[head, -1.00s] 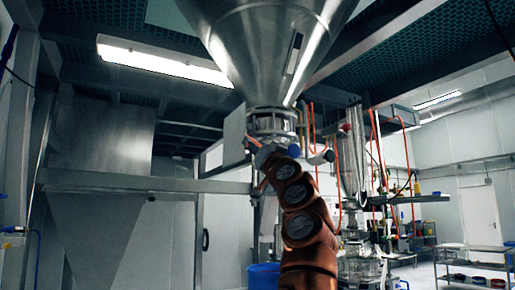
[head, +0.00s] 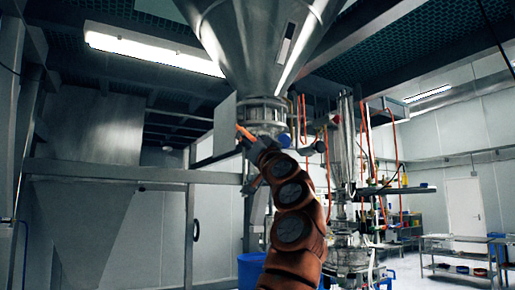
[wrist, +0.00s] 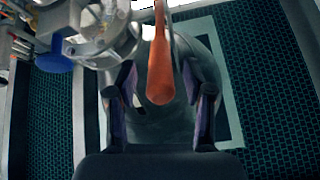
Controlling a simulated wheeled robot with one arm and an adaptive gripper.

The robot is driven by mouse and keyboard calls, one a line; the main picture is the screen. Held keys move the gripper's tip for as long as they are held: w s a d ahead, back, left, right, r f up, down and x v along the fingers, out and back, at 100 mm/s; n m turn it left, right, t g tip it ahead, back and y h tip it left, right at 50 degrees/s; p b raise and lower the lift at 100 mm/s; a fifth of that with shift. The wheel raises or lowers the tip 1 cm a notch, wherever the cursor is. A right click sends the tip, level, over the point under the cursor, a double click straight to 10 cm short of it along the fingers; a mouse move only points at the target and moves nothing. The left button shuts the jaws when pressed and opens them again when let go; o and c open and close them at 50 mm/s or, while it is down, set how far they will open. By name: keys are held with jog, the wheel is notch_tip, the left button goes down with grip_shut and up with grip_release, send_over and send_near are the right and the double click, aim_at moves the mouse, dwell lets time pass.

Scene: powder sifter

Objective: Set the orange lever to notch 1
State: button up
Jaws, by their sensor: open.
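The orange lever (wrist: 160,75) hangs between the two fingers of my gripper (wrist: 161,105) in the wrist view. The gripper is open, with a gap on both sides of the lever. In the head view a small part of the orange lever (head: 244,133) shows beside my gripper (head: 252,143), under the steel hopper (head: 262,45). The fingertips are hard to make out in the head view, and the notches cannot be told apart in either view.
A flat metal plate (head: 225,125) stands just left of the lever. Blue round knobs (head: 284,140) and orange hoses are close on the right. A blue barrel (head: 251,268) stands below. A steel frame beam (head: 120,172) runs at the left.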

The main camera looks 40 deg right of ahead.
jog(key=shift+v, duration=2.35)
